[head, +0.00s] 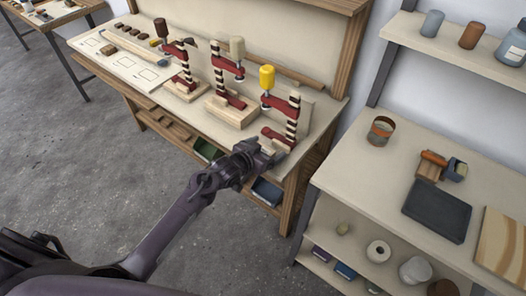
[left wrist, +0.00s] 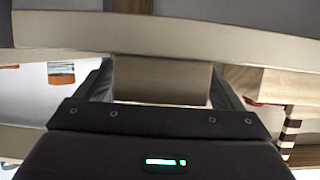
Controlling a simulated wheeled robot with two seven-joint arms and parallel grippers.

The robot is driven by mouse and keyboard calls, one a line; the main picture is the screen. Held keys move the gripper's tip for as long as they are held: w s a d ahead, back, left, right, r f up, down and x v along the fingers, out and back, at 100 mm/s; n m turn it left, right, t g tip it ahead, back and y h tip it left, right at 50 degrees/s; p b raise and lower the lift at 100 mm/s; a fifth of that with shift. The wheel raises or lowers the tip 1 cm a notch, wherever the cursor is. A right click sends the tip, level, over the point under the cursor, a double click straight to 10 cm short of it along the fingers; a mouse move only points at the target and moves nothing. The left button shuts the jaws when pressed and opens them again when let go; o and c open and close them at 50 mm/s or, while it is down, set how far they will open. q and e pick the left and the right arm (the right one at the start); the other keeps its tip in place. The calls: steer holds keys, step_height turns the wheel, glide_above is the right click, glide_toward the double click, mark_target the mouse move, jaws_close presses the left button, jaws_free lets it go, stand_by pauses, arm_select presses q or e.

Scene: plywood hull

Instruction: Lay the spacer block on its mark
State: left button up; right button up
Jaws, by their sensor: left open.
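My left gripper (head: 265,153) is at the front right edge of the workbench, close to the right-hand red clamp with the yellow handle (head: 267,77). In the left wrist view its fingers (left wrist: 163,88) are apart, with a plain tan-brown block-like piece (left wrist: 162,80) showing between them. I cannot tell whether this is the spacer block or whether the fingers touch it. In the head view the gripper hides that spot. A pale sheet with outlined squares (head: 127,75) lies at the bench's left end. I cannot tell which outline is the block's mark. My right gripper is not in view.
Three red clamps stand in a row on the workbench (head: 190,108), some on wooden blocks. Several small brown blocks (head: 122,27) lie at its back left. Bins sit on the shelf below. A side table (head: 350,170) at right holds a tin (head: 381,131) and a dark tray (head: 437,212).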

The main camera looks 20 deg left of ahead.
arm_select(q)
steer(key=shift+w, duration=0.1)
steer(key=c, duration=1.1)
steer(key=shift+o, duration=0.2)
